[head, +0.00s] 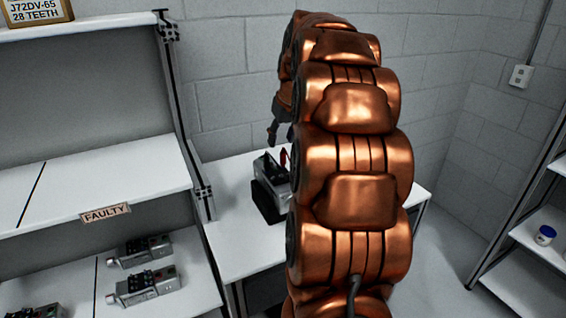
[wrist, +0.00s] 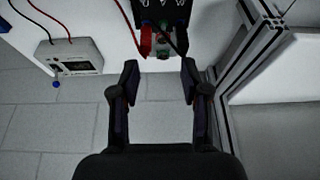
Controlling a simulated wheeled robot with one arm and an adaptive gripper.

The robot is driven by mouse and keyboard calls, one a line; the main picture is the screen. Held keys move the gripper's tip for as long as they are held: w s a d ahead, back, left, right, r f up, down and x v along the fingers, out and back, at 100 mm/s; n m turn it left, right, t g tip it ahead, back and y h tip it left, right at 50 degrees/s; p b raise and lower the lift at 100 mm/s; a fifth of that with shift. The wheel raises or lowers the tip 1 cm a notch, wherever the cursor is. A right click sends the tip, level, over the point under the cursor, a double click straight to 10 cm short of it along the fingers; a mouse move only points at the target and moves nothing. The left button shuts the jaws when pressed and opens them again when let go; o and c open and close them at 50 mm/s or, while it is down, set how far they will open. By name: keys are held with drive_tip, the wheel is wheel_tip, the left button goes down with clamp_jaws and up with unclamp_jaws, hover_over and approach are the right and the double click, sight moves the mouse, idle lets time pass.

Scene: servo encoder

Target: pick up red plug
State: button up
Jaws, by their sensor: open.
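The red plug (head: 283,157) shows as a small red piece at the dark and grey device (head: 271,176) on the white table (head: 230,235). In the wrist view, the red plug (wrist: 146,42) is at the top, on a red wire, beside the device's lower end (wrist: 165,44). My gripper (wrist: 159,69) is open, with nothing between its fingers. Its fingertips are just below the plug and device in that picture. In the head view, my gripper (head: 279,132) is above the device, partly hidden by my copper-coloured arm.
A light grey box (wrist: 70,57) with red and black wires and a blue-tipped part is at the left of the wrist view. A shelf post (wrist: 250,62) is close on the right.

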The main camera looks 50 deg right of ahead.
sight(283, 152)
drive_tip(key=d+f, duration=0.1)
drive_tip(key=w+d+f+p, duration=0.1)
drive_tip(key=f, duration=0.1)
drive_tip(key=shift+d, duration=0.2)
drive_tip(key=p+x, duration=0.2)
drive_tip(key=x, duration=0.2)
drive_tip(key=shift+f, duration=0.35)
clamp_jaws()
drive_tip(key=shift+r, duration=0.2)
